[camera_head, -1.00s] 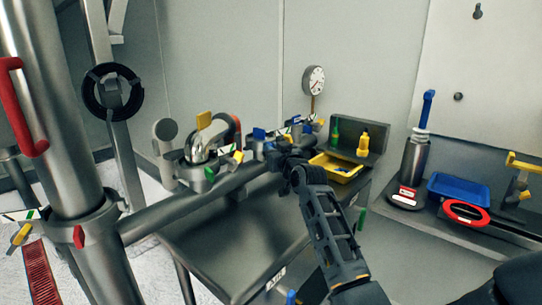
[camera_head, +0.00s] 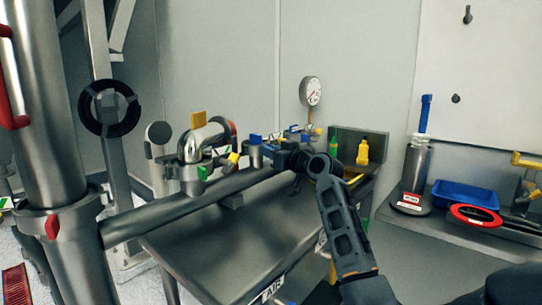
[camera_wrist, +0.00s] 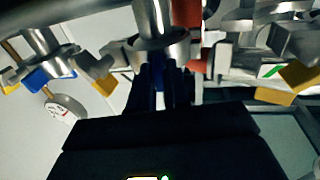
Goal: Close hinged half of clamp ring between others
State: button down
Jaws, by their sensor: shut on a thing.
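Several clamp rings sit in a row along a grey pipe above the steel table. The left one (camera_head: 190,170) has green and yellow tabs, and the right one (camera_head: 305,133) has blue and yellow parts. The middle clamp ring (camera_head: 257,152) lies between them, partly hidden by my gripper (camera_head: 284,158). In the wrist view my gripper (camera_wrist: 166,84) is shut on a small blue piece (camera_wrist: 159,82) just below the middle ring's metal body (camera_wrist: 160,48). The fingers hide most of this piece. How far the hinged half stands open is not clear.
The grey pipe (camera_head: 190,203) runs across the table (camera_head: 215,245) from a thick column (camera_head: 55,120). A dial gauge (camera_head: 311,91) stands behind the row. Yellow bottle (camera_head: 363,150), blue tray (camera_head: 466,195) and red-ringed part (camera_head: 475,216) are to the right.

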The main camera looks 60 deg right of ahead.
jog(key=c, duration=1.2)
grip_release()
jog(key=shift+d, duration=0.1)
jog(key=v, duration=0.7)
jog(key=shift+s+a+b, duration=0.2)
jog(key=shift+s+b, duration=0.15)
